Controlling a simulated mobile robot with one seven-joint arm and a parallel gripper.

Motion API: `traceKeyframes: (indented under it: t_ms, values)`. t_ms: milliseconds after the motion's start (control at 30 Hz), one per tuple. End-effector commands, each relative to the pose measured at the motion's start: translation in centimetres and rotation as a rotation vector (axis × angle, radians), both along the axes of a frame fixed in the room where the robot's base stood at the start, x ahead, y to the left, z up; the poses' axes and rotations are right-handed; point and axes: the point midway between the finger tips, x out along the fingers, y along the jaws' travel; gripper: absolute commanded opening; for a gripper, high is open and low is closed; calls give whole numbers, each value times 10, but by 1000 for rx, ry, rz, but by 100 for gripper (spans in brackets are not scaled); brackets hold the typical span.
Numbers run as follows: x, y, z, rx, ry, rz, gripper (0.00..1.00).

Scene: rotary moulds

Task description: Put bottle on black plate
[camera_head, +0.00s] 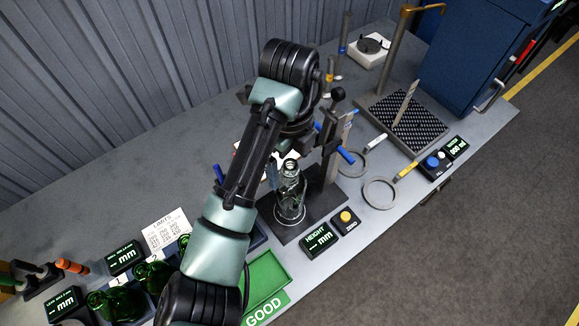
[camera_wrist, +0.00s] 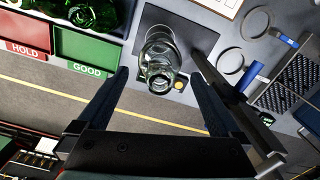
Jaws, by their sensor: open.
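A clear glass bottle (camera_head: 290,187) stands upright on the black plate (camera_head: 325,205) of the height gauge, over a pale ring marking. In the wrist view the bottle (camera_wrist: 160,62) shows from above, neck toward the camera, with the black plate (camera_wrist: 151,14) under and behind it. My gripper (camera_wrist: 160,72) is open, with one finger on each side of the bottle's neck in the picture. I see gaps between the fingers and the glass. In the head view my arm and wrist hide most of the gripper.
A height display (camera_head: 319,240) and yellow button (camera_head: 346,217) sit in front. A green GOOD tray (camera_head: 266,278) and green bottles (camera_head: 118,304) lie left. Ring gauges (camera_head: 380,193) lie right.

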Motion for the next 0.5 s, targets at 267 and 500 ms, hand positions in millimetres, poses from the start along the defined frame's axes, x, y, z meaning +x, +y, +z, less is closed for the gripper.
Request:
traceKeyframes:
  t_ms: [267, 500]
  values:
    - [1, 1, 44, 2, -3, 0, 100]
    - [0, 0, 48, -1, 1, 1, 100]
